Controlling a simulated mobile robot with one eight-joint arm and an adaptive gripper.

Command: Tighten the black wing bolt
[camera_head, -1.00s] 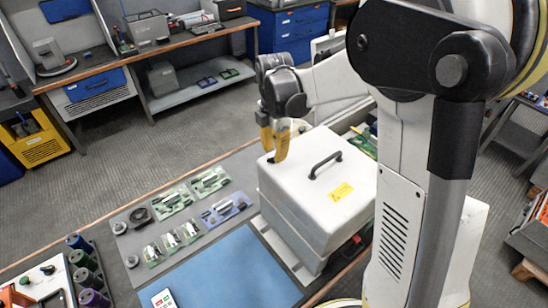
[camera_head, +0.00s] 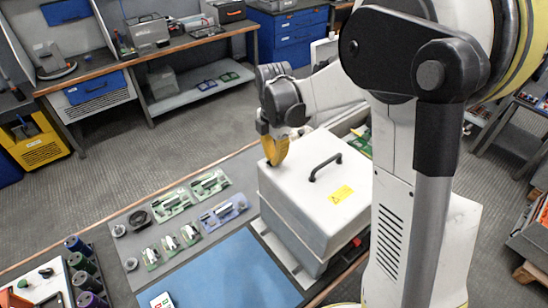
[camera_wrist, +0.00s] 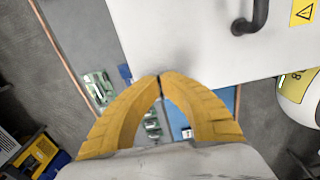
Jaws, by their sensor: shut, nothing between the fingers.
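My gripper (camera_head: 274,160) is at the upper left edge of a white box (camera_head: 318,185), with its yellow fingers pointing down. In the wrist view its fingertips (camera_wrist: 160,76) meet, shut and empty, in front of the box's edge. I cannot tell whether they touch the lid. I cannot make out a black wing bolt for certain in either view. A small dark piece with red (camera_head: 356,242) is on the box's lower right side, too small to identify. A dark round part (camera_head: 137,217) lies on the grey mat.
The lid has a black handle (camera_head: 325,166) and a yellow warning label (camera_head: 341,194). Green circuit boards (camera_head: 173,204) and a blue mat (camera_head: 222,270) lie left of the box. Dark cylinders (camera_head: 84,265) stand at the lower left. A workbench (camera_head: 150,55) stands behind, across open floor.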

